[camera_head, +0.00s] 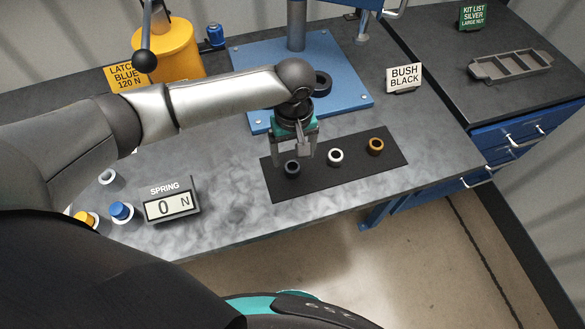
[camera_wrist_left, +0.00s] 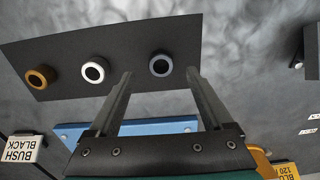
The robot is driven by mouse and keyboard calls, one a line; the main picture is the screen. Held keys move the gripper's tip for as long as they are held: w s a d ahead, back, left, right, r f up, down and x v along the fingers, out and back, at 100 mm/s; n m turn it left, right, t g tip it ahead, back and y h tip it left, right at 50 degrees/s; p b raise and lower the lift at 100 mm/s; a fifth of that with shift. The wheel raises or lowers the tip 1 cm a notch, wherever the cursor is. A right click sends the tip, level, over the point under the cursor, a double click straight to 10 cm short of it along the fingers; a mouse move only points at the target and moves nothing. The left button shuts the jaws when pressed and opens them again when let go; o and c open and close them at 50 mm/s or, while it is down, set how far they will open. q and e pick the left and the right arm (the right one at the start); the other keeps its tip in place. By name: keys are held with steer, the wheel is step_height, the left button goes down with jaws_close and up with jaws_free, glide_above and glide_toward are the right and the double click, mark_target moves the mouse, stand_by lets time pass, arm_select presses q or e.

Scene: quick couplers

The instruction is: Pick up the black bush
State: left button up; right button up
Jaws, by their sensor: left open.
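The black bush (camera_head: 292,168) is a short dark ring at the left end of a dark mat (camera_head: 340,180) on the grey bench. In the left wrist view the black bush (camera_wrist_left: 160,64) stands on the mat, seen from above. My left gripper (camera_head: 294,158) points down close over it in the head view. In the left wrist view the two fingers (camera_wrist_left: 160,74) are apart, with the bush showing in the gap between their tips. I cannot tell how far above the bush the tips are. Nothing is held. My right gripper is not in view.
A white bush (camera_head: 336,156) and an orange-brown bush (camera_head: 376,146) stand in a row to the right on the mat. The "BUSH BLACK" sign (camera_head: 404,77) is behind. A blue plate with a post (camera_head: 345,75) lies behind the gripper. A "SPRING" display (camera_head: 170,203) is at left.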

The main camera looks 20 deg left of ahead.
mark_target(292, 166)
arm_select(q)
step_height(292, 166, down, 6)
steer(key=shift+w+a+r+b, duration=0.1)
steer(key=shift+a+r+b, duration=0.05)
steer(key=shift+b, duration=0.4)
jaws_close()
stand_by(0.4)
